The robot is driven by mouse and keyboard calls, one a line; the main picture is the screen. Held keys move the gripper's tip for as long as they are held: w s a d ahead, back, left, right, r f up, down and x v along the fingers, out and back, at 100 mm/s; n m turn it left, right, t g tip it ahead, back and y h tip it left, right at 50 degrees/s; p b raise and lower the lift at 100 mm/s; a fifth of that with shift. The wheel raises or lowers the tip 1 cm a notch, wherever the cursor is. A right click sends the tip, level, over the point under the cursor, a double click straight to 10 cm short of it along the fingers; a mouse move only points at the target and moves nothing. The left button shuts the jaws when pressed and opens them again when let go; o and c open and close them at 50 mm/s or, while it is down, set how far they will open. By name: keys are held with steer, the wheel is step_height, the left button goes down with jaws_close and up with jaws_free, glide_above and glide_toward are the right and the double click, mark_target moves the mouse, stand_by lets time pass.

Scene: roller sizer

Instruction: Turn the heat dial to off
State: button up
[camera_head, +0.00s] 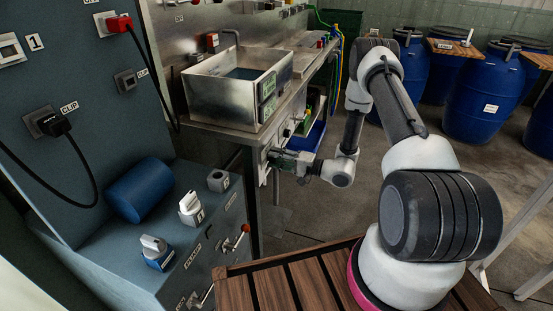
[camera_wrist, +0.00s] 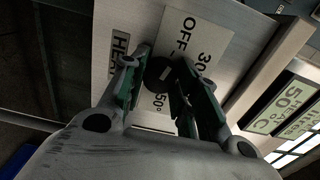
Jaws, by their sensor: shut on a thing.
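The heat dial (camera_wrist: 160,70) is a round black knob with a pale mark, on a white plate (camera_wrist: 200,38) printed OFF, 30 and 50°. A label reading HEAT (camera_wrist: 120,45) is beside the plate. My gripper (camera_wrist: 158,75) has its two green-padded fingers on either side of the dial and is shut on it. The fingers partly cover the dial and plate, and I cannot tell exactly which print the mark faces. In the head view my gripper (camera_head: 284,158) is at the bench front below the metal basin, and the dial is hidden there.
A green display (camera_wrist: 285,105) reads HEAT 50°C in the wrist view. The metal basin (camera_head: 225,95) stands on the bench above my gripper. A blue-grey panel (camera_head: 90,60) with plugs, cables and knobs is at left. Blue drums (camera_head: 485,95) stand at the back right. Open floor lies between.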

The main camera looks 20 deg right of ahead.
steer(key=shift+f, duration=0.1)
steer(key=o, duration=1)
steer(key=v, duration=1.2)
